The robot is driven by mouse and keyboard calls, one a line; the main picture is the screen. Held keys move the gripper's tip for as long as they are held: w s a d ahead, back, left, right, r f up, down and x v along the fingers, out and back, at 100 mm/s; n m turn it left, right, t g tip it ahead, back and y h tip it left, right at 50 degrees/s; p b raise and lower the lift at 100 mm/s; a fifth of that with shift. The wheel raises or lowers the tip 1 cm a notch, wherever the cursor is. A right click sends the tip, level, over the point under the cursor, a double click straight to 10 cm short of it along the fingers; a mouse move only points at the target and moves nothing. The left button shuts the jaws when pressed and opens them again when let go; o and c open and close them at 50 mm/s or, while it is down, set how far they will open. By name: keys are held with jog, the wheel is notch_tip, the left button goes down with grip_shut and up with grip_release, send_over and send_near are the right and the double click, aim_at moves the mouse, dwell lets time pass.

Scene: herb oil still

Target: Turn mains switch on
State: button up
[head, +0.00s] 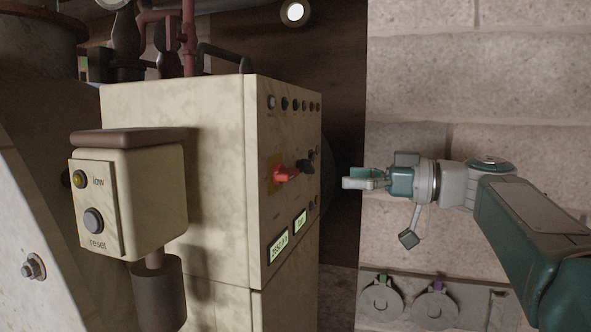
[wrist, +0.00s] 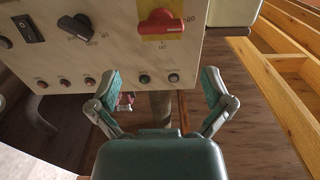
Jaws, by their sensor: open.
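The mains switch is a red rotary handle (head: 286,174) on the front panel of a cream cabinet (head: 174,92). In the wrist view the red handle (wrist: 160,22) sits on a yellow plate near the top edge, and its handle lies roughly crosswise in the picture. My gripper (head: 352,178) is right of the panel in the head view, pointing at it with a gap between. In the wrist view my gripper (wrist: 160,78) has its fingers spread wide with nothing between them, and the switch is beyond the fingertips, higher in the picture.
A black rotary knob (wrist: 78,27) and a rocker switch (wrist: 28,29) sit beside the red handle. Several small buttons and lamps line the panel edge. Lit displays (head: 279,247) are lower on the panel. A control box (head: 131,200) stands left. Wooden slats (wrist: 280,80) are at right.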

aim_at(295, 173)
jog(key=x, duration=1)
jog(key=shift+w+a, duration=0.1)
jog(key=shift+a, duration=0.15)
jog(key=shift+d, duration=0.1)
jog(key=c, duration=0.8)
